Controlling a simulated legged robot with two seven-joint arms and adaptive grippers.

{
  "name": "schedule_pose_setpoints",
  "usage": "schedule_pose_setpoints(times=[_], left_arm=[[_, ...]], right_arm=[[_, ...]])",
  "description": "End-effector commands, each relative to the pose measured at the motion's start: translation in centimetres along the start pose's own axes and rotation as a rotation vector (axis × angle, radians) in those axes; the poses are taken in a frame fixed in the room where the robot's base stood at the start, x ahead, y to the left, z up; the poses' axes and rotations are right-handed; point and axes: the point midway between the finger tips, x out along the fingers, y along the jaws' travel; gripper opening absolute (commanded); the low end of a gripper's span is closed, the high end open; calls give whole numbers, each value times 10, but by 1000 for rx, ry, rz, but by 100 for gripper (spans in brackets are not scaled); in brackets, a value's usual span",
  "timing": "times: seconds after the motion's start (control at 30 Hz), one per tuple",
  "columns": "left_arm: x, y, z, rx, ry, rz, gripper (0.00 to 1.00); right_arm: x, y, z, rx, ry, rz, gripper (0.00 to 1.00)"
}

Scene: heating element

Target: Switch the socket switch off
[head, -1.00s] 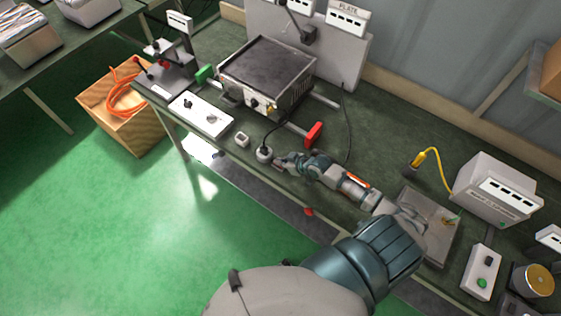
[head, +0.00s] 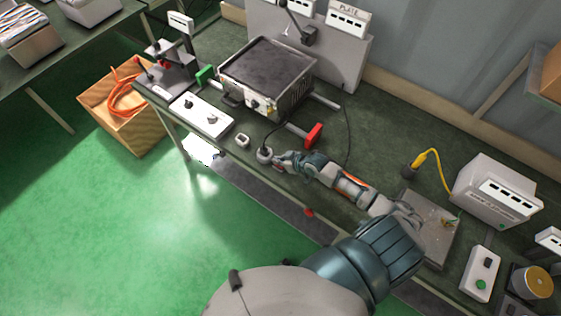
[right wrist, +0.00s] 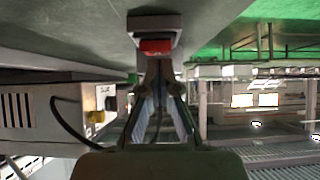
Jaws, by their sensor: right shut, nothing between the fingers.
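The red socket switch (right wrist: 155,46) sits in a pale grey housing (right wrist: 153,24) in the right wrist view, straight ahead of my fingertips. My right gripper (right wrist: 158,66) is shut and empty, its tips very close to the red switch; I cannot tell whether they touch. In the head view the right gripper (head: 279,162) is at the bench's front edge, just right of a white socket piece (head: 264,155) with a black plug and cable. The switch's tilt is not clear. My left gripper is not in view.
The heating plate (head: 266,75) stands behind on the bench (head: 375,125), with a red-ended handle (head: 313,134) near my arm. A white control panel (head: 201,115) and a small white block (head: 242,140) lie left of the socket. A grey box (head: 495,188) stands at the right.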

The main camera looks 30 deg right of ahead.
Motion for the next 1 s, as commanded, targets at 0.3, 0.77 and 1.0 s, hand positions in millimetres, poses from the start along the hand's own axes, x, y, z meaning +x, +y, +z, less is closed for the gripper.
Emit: schedule_pose_setpoints(times=[0.3, 0.77, 1.0], left_arm=[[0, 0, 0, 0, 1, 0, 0], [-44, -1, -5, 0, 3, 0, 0], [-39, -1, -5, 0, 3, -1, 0]], right_arm=[[1, 0, -2, 0, 1, 0, 0], [-32, 0, -42, 0, 1, 3, 0], [-82, -1, -50, 0, -2, 2, 0]])
